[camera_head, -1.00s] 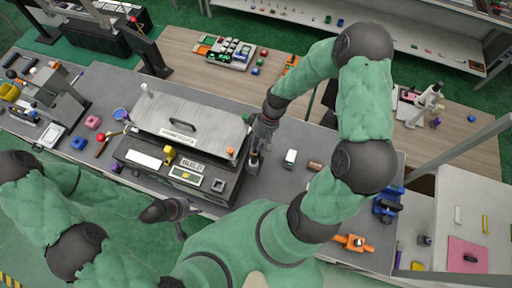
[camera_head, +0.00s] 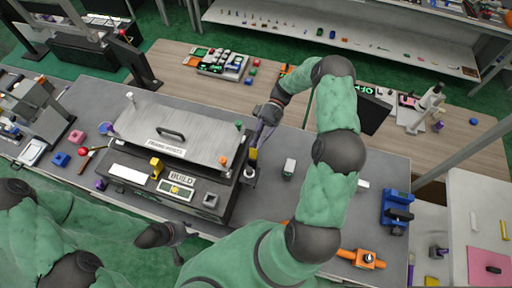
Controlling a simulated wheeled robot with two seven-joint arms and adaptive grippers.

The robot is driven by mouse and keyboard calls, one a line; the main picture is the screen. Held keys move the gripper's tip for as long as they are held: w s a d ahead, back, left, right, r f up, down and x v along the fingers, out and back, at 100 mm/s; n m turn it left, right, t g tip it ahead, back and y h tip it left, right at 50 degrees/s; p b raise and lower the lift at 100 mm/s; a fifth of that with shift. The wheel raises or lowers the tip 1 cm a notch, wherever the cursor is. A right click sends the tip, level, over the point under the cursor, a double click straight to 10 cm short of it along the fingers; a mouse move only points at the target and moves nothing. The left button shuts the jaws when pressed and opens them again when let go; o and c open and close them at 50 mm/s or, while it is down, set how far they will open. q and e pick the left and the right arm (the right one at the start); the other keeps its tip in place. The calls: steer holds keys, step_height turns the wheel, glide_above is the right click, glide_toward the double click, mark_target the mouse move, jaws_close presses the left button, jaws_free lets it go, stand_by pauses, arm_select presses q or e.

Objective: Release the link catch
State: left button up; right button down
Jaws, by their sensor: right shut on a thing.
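A grey box (camera_head: 205,205) with a large flat lid (camera_head: 168,132) stands on the bench, its front panel labelled BUILD. A small catch-like fitting with a yellow upright part (camera_head: 252,158) and a dark base (camera_head: 249,176) is at the box's right side; I take it for the link catch. My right gripper (camera_head: 258,143) reaches down from above and is shut at the top of this upright part, its fingers partly hiding it. My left gripper (camera_head: 181,241) hangs low in front of the box, apart from it; its fingers are too small to read.
A white block (camera_head: 289,167) stands right of the catch. A blue fixture (camera_head: 397,209) and an orange one (camera_head: 362,258) are further right. A red-headed hammer (camera_head: 87,157) and blue block (camera_head: 60,159) lie left of the box. Bench between catch and blue fixture is mostly clear.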

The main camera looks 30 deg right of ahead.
steer(key=shift+w+d+f+g+y+b, duration=0.3)
steer(key=shift+w+f+g+y+b, duration=0.15)
steer(key=shift+y+b, duration=0.55)
steer(key=c, duration=1.2)
jaws_free()
steer(key=shift+c, duration=0.2)
steer(key=shift+w, duration=0.1)
step_height(320, 180, up, 10)
